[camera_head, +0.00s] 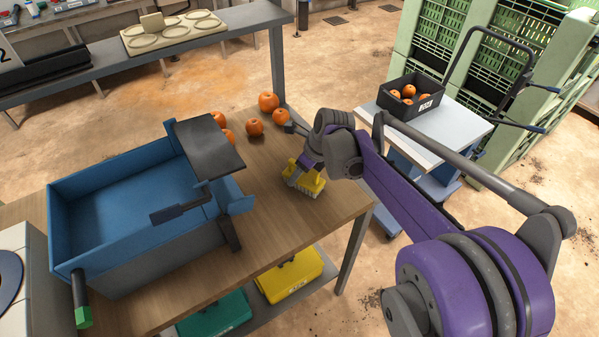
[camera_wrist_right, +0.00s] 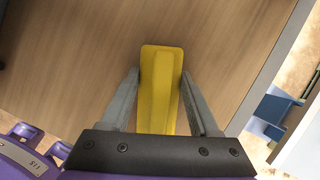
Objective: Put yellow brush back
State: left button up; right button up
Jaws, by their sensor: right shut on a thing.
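The yellow brush (camera_head: 305,181) is at the right part of the wooden table, with its pale bristles pointing down. My right gripper (camera_head: 301,167) is above it and shut on it. In the right wrist view the brush's yellow body (camera_wrist_right: 160,85) lies between the two grey fingers (camera_wrist_right: 160,78), with the wooden tabletop beyond. I cannot tell whether the bristles touch the table. My left gripper is not in view.
A blue basin (camera_head: 60,215) with a dark plate (camera_head: 208,148) takes up the table's left part. Several orange fruits (camera_head: 268,102) lie along the back edge. A black crate (camera_head: 412,97) of fruit stands on a cart to the right. Yellow (camera_head: 290,275) and green (camera_head: 215,315) cases sit below.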

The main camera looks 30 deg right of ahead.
jog(key=shift+f, duration=0.15)
jog(key=o, duration=1.3)
